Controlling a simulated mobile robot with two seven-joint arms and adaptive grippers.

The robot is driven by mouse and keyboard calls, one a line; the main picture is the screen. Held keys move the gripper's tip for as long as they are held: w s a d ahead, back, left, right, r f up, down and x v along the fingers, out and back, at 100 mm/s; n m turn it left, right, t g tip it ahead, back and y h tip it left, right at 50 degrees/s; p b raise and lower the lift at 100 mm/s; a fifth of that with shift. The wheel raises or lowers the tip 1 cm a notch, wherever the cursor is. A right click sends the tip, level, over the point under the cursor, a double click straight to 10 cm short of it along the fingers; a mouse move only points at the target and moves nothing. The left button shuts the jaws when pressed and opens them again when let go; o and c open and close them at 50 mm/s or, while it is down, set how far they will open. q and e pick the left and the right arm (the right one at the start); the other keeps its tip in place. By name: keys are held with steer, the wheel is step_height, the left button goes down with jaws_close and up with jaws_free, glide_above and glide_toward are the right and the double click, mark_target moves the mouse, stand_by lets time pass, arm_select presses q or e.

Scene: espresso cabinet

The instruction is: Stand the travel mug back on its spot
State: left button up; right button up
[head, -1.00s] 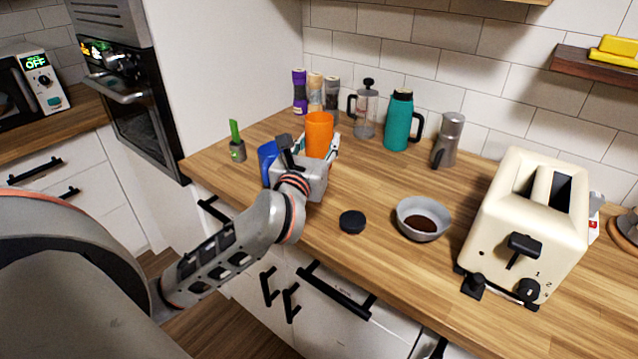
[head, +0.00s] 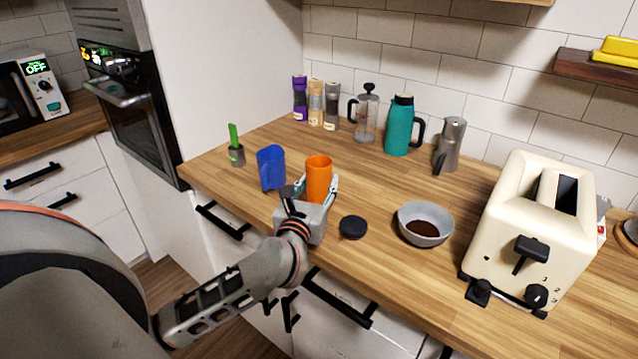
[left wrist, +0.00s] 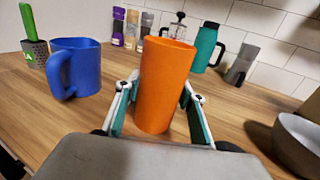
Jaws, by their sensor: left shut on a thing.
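The orange cup (head: 318,178), which I take for the travel mug, is a tall tapered tumbler with no handle or lid showing. It is roughly upright at the front of the wooden counter. My left gripper (head: 312,192) is shut on it, with a finger on either side. The left wrist view shows the orange cup (left wrist: 165,82) between the teal-padded fingers. Its base is close to the wood; I cannot tell whether it touches. A flat black round piece (head: 353,227) lies on the counter right of the gripper. My right gripper is out of view.
A blue mug (head: 271,168) stands just left of the orange cup. A bowl with dark contents (head: 425,224) and a cream toaster (head: 530,230) are to the right. A teal flask (head: 400,128), a French press (head: 366,115) and a moka pot (head: 449,146) stand behind. Open wood lies between.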

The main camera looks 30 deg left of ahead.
arm_select(q)
steer(key=shift+f, duration=0.15)
steer(key=o, duration=1.3)
steer(key=shift+r, duration=0.3)
steer(key=v, duration=1.2)
steer(key=shift+b, duration=0.35)
